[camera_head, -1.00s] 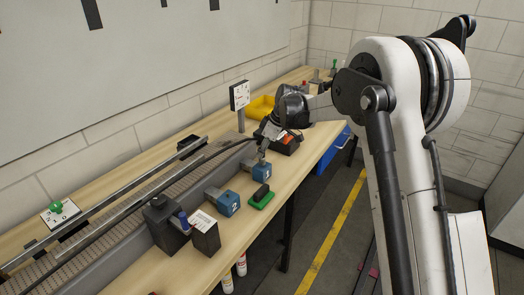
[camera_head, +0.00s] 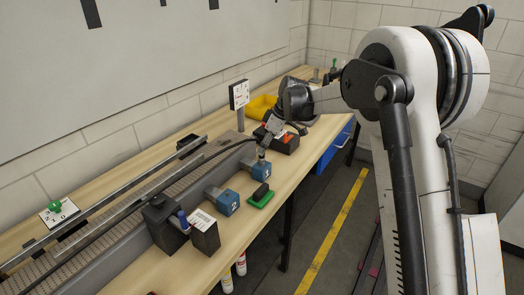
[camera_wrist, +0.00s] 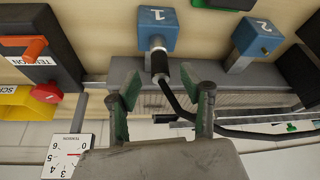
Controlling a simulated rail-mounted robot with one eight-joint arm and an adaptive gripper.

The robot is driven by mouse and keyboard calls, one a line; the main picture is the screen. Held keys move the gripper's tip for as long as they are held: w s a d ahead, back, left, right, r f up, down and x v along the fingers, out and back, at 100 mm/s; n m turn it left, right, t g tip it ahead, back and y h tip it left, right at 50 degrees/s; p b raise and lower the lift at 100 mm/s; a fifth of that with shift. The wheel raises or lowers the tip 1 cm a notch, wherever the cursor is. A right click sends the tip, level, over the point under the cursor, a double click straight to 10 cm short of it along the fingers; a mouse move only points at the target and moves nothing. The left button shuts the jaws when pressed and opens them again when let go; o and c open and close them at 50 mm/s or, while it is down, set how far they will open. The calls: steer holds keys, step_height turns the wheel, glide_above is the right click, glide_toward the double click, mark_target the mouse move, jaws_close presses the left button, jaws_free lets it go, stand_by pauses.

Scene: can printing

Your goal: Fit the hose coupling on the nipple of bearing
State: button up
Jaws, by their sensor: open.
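The blue bearing block marked 1 (camera_wrist: 157,30) shows at the top of the wrist view and on the bench in the head view (camera_head: 261,169). Its nipple (camera_wrist: 157,43) points toward my gripper. The dark hose coupling (camera_wrist: 160,65) is in line with that nipple and appears to meet it; how far it is seated I cannot tell. The black hose (camera_wrist: 182,110) runs from it to the right. My gripper (camera_wrist: 170,86) is open, its green-padded fingers on either side of the coupling and hose, with gaps. A second blue bearing, marked 2 (camera_wrist: 256,37), is to the right.
A dark tension box with an orange lever (camera_wrist: 36,50), a yellow bin (camera_wrist: 28,104) and a dial sign (camera_wrist: 66,154) are at left in the wrist view. A green-based block (camera_head: 261,197) stands near the bench's front edge. The conveyor (camera_head: 110,217) runs along the bench.

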steer(key=v, duration=0.9)
steer(key=shift+s+d, duration=0.1)
steer(key=s+d+r+m+t+h+b, duration=0.1)
steer(key=s+d+r+m, duration=0.2)
steer(key=s, duration=0.4)
steer(key=s+d+r+m+t, duration=0.1)
steer(key=s+d+r+m, duration=0.2)
steer(key=s, duration=0.4)
steer(key=s+d+r+m+t+h+b, duration=0.1)
steer(key=s+d+r, duration=0.1)
steer(key=s+d, duration=0.35)
steer(key=s+d+f+m+t, duration=0.1)
steer(key=s+d+f+m, duration=0.1)
steer(key=s, duration=0.5)
steer(key=s+d+f+m+t+h, duration=0.1)
steer(key=s+d+f+m, duration=0.2)
steer(key=s, duration=0.5)
steer(key=s+d+f+m+t+h+b, duration=0.1)
steer(key=s+d+f+m, duration=0.1)
steer(key=s, duration=0.6)
steer(key=shift+f+m, duration=0.3)
steer(key=shift+f, duration=0.55)
